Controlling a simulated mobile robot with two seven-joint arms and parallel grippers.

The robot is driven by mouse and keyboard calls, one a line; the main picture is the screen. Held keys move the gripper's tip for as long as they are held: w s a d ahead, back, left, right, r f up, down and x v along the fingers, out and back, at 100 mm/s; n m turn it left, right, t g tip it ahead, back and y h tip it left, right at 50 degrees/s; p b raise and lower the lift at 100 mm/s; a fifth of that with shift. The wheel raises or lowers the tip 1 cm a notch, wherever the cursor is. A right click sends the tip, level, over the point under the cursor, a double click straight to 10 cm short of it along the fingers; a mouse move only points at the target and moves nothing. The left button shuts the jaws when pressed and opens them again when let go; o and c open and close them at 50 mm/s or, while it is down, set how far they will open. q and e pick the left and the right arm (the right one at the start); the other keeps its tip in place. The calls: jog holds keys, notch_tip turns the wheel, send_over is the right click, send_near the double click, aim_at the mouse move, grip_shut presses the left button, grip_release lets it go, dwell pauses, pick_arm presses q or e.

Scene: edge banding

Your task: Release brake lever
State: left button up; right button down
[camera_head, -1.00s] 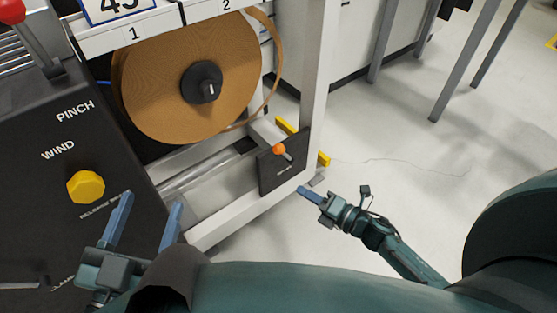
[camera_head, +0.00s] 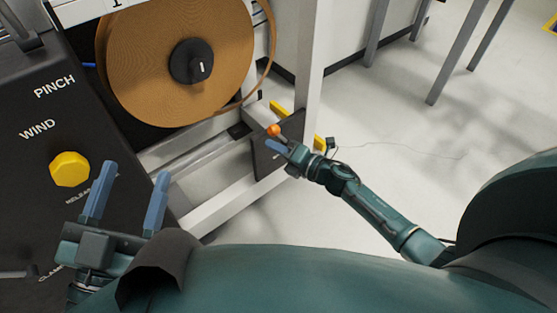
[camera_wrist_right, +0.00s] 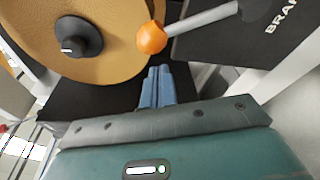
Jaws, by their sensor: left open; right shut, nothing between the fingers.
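The brake lever has an orange ball knob (camera_head: 273,131) and stands on a dark plate (camera_head: 268,158) low on the white frame. In the right wrist view the orange knob (camera_wrist_right: 151,38) sits on a grey rod (camera_wrist_right: 200,19), with part of the lettering "BRA" on the dark plate (camera_wrist_right: 245,45). My right gripper (camera_head: 272,145) is shut and empty, its blue fingertips just below the knob in the head view. In the wrist view the fingertips (camera_wrist_right: 157,72) point toward the knob; I cannot tell whether they touch it. My left gripper (camera_head: 130,178) is open and empty at the lower left.
A brown edge-band roll (camera_head: 150,65) with a black hub hangs left of the lever. A black control panel (camera_head: 40,110) with a yellow knob (camera_head: 69,169) is near my left gripper. A white post (camera_head: 310,60) stands behind the lever. The floor at right is open.

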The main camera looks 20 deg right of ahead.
jog(key=shift+w+d+r, duration=0.15)
jog(key=shift+w+d, duration=0.15)
jog(key=shift+w, duration=0.05)
jog(key=shift+d+r, duration=0.1)
